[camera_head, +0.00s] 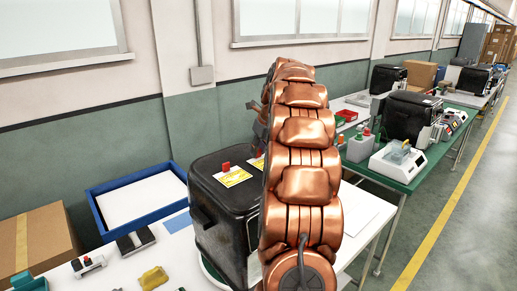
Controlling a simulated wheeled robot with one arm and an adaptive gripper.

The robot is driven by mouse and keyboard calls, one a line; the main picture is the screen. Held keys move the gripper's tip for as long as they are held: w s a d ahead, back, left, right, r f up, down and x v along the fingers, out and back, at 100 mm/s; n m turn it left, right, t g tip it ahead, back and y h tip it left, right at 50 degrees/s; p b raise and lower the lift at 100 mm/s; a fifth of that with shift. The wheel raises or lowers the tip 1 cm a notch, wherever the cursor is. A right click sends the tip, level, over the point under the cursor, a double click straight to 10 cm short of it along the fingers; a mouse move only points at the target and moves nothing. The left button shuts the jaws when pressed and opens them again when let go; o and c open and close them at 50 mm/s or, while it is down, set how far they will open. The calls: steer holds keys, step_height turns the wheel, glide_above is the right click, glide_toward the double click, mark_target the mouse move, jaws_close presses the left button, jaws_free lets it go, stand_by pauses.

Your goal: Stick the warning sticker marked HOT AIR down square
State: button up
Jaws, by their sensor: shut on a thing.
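A black fryer (215,215) stands on the white table. On its top lies a yellow and white sticker (233,176) with a red tab; its print is too small to read. A second yellow sticker (257,162) with a red tab shows close by at the right, partly behind my copper arm. My gripper (260,138) is at that second tab, mostly hidden by the arm, and is shut on it. I cannot tell which sticker reads HOT AIR, or whether the held one touches the fryer top or sits square.
A blue-rimmed tray (97,218) with a white sheet stands left of the fryer. A cardboard box (38,242), a yellow lump (153,278) and small devices are at the lower left. A green table (395,180) with more machines stands at the right.

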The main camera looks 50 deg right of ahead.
steer(key=o, duration=1)
steer(key=shift+f, duration=0.1)
steer(key=shift+o, duration=0.6)
steer(key=o, duration=0.5)
steer(key=shift+r, duration=3.5)
